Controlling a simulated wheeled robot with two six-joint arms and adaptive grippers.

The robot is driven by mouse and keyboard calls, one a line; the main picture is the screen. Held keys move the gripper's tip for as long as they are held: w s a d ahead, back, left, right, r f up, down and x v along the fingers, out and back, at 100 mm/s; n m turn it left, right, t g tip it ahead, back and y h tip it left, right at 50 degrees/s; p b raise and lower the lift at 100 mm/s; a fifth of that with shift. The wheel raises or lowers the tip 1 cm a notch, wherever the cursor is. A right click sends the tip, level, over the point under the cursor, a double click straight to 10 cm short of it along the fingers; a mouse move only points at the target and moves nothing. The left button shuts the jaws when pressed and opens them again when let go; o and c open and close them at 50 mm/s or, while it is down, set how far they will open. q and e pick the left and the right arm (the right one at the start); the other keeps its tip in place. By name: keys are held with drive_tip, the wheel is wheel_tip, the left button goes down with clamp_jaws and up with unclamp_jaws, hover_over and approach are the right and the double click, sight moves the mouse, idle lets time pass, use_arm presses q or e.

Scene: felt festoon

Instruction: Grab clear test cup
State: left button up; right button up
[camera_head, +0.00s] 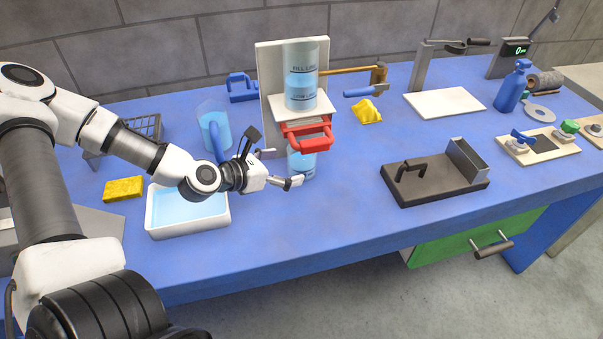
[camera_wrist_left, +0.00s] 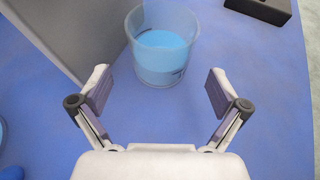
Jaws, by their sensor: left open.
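The clear test cup (camera_head: 302,164) stands on the blue table under the red-handled part of the upright stand, with light blue liquid inside. In the left wrist view the cup (camera_wrist_left: 163,62) is upright, ahead of my fingers and roughly centred between them. My left gripper (camera_head: 281,168) is open and empty, reaching in from the left just short of the cup. In the left wrist view its fingers (camera_wrist_left: 159,88) are spread wide, apart from the cup. The red handle and my gripper hide part of the cup in the head view. My right gripper is not in view.
The stand (camera_head: 264,62) holds a clear cylinder (camera_head: 300,76) above the cup. A white tray of liquid (camera_head: 188,228), a yellow sponge (camera_head: 123,189) and a blue-handled jug (camera_head: 214,130) are near my left arm. A dark fixture (camera_head: 430,183) is at right. The table front is clear.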

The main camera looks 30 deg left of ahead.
sight(291, 167)
use_arm(q)
drive_tip(key=b+x, duration=0.1)
drive_tip(key=x, duration=0.1)
drive_tip(key=f+x, duration=0.1)
drive_tip(key=x, duration=0.1)
drive_tip(key=shift+s+r+b, duration=0.1)
drive_tip(key=shift+s+b, duration=0.1)
drive_tip(key=shift+b, duration=0.15)
drive_tip(key=shift+w+d, duration=0.1)
drive_tip(key=shift+w, duration=0.1)
drive_tip(key=shift+r, duration=0.15)
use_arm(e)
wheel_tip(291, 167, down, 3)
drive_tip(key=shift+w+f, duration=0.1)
use_arm(q)
drive_tip(key=shift+c, duration=0.4)
drive_tip(key=c, duration=1.3)
